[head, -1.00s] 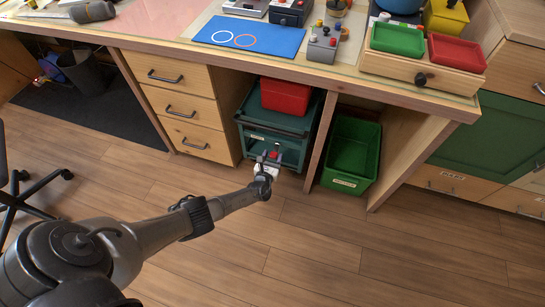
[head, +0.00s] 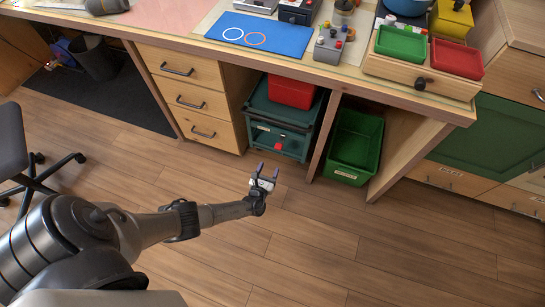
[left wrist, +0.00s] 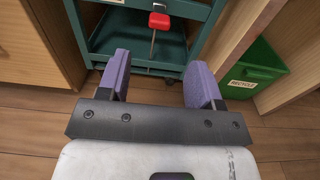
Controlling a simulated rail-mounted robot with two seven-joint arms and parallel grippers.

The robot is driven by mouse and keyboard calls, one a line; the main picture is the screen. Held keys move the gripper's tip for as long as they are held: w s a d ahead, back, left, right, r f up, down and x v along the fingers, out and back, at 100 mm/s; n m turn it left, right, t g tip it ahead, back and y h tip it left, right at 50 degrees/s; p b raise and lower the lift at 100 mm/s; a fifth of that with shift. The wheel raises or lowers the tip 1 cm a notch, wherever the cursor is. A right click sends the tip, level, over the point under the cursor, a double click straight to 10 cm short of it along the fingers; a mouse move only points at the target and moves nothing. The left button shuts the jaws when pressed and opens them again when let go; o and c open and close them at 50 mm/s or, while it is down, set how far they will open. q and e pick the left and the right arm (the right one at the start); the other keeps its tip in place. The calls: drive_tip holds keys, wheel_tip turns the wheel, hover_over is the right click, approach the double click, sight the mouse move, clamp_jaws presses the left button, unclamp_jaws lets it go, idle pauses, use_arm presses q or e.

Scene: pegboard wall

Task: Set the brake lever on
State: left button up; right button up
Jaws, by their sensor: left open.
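The brake lever (head: 278,147) has a red knob on the front of a dark green cart (head: 256,134) under the workbench. In the left wrist view the lever (left wrist: 158,21) is a red knob on a thin metal rod, roughly upright in the picture, in front of the cart's lower part (left wrist: 112,28). My left gripper (head: 267,170) is open and empty, in front of the cart and apart from the lever. In the left wrist view its purple fingers (left wrist: 159,68) are spread, with the knob beyond the gap. My right gripper is not in view.
A red bin (head: 291,91) sits on the cart. A green recycle bin (head: 354,148) stands to its right, past a wooden bench leg (head: 325,136). Wooden drawers (head: 195,98) are to its left. The wood floor in front is clear.

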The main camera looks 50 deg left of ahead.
use_arm(q)
drive_tip(key=v, duration=0.2)
drive_tip(key=shift+s+d+p, duration=0.2)
drive_tip(key=shift+s+p, duration=0.1)
drive_tip(key=shift+c, duration=0.3)
